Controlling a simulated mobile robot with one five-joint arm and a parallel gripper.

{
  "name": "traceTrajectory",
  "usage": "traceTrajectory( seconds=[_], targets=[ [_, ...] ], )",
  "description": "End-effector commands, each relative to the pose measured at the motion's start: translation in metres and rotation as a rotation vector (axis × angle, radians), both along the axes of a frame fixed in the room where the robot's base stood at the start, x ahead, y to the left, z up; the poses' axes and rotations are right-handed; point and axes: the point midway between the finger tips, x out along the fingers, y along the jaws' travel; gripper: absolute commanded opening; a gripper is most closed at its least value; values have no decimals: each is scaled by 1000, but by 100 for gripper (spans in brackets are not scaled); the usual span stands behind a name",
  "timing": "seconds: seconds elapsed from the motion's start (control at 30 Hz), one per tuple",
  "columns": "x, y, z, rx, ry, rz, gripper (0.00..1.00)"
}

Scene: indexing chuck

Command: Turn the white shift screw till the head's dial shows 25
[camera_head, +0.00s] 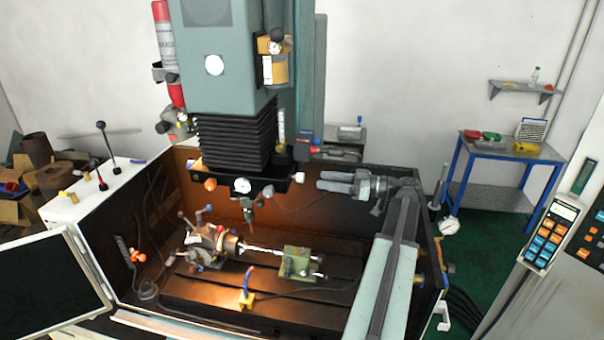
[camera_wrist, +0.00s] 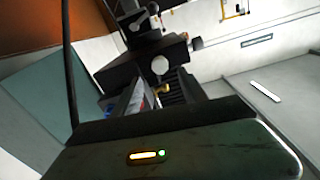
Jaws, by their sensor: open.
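In the head view a small white round knob (camera_head: 299,177), perhaps the shift screw, sits at the right end of the black block under the machine head (camera_head: 225,95). A small round white-faced dial (camera_head: 241,185) is on the front of that block; its reading is too small to tell. My gripper (camera_head: 319,181) is open and empty, its fingers pointing left at the knob with a small gap in the picture. Whether they touch cannot be told. The wrist view shows a white round face (camera_wrist: 160,65) on a dark block; which part it is, I cannot tell.
Below are the indexing chuck (camera_head: 205,243) and a green tailstock (camera_head: 296,262) on the machine table. A yellow-based blue nozzle (camera_head: 246,298) stands in front. A gauge and yellow box (camera_head: 273,70) hang on the head's right side. The enclosure wall (camera_head: 430,260) is at the right.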

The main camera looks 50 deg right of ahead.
Motion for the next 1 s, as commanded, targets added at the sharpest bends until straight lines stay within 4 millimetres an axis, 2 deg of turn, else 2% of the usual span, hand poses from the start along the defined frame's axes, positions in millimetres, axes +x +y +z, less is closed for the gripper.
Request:
traceTrajectory(
  seconds=[0.13,0.4,0.5,0.83,1.0],
  targets=[
    [11,8,-1,1,2,3,50],
    [54,33,-1,1,4,4,50],
    [64,38,-1,2,4,4,50],
    [69,41,-1,2,4,2,50],
    [69,41,-1,2,5,3,3]
  ],
)
